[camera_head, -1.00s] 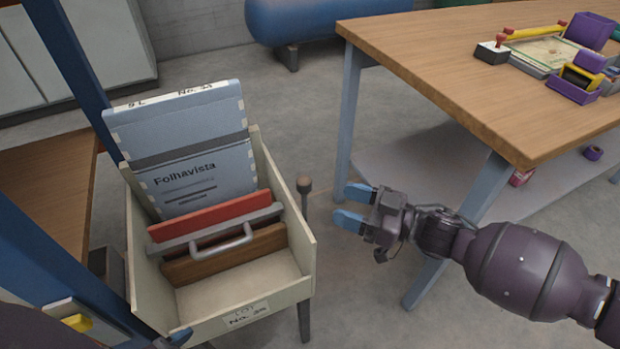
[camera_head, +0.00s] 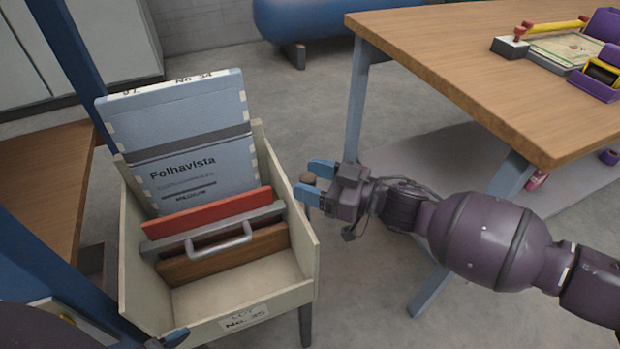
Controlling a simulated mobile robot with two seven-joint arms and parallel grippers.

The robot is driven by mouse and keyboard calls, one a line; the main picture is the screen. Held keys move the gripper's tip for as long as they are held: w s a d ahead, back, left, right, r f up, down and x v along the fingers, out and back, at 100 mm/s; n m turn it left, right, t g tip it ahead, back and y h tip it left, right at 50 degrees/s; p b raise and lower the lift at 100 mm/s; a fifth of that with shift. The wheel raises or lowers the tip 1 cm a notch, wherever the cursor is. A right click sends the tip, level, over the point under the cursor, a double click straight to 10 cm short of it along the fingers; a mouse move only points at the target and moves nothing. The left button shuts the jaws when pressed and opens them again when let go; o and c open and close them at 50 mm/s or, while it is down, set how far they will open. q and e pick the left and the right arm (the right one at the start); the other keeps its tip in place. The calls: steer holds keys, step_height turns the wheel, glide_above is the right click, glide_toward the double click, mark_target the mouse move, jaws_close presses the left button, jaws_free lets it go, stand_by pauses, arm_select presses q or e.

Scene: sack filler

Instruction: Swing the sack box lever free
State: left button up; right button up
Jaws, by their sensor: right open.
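The sack box (camera_head: 308,262) is a cream open-topped box on legs, left of centre. It holds a blue Folhavista sack pack (camera_head: 190,165), a red board and a brown board with a grey handle (camera_head: 222,246). The lever's round brown knob (camera_head: 308,178) shows at the box's right side, its rod mostly hidden. My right gripper (camera_head: 314,182) is open, with its blue fingertips above and below the knob in the picture. I cannot tell whether they touch it. A blue tip, apparently my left gripper (camera_head: 174,337), shows at the bottom edge; its jaws cannot be made out.
A wooden table (camera_head: 470,70) with blue legs stands at the right, carrying a stamp, a pad and purple holders. A blue frame post (camera_head: 72,60) and wooden shelf (camera_head: 45,190) are at the left.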

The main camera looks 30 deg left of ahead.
steer(key=shift+a, duration=0.5)
steer(key=shift+r, duration=0.1)
jaws_close()
steer(key=s+d+f+n+g+y+b, duration=0.1)
steer(key=s+d+n+g+y, duration=0.1)
steer(key=s+d+n+y, duration=0.1)
steer(key=shift+s+d+f+n+y, duration=0.4)
steer(key=shift+d+n, duration=0.45)
steer(key=shift+n, duration=0.15)
jaws_free()
steer(key=shift+r, duration=0.1)
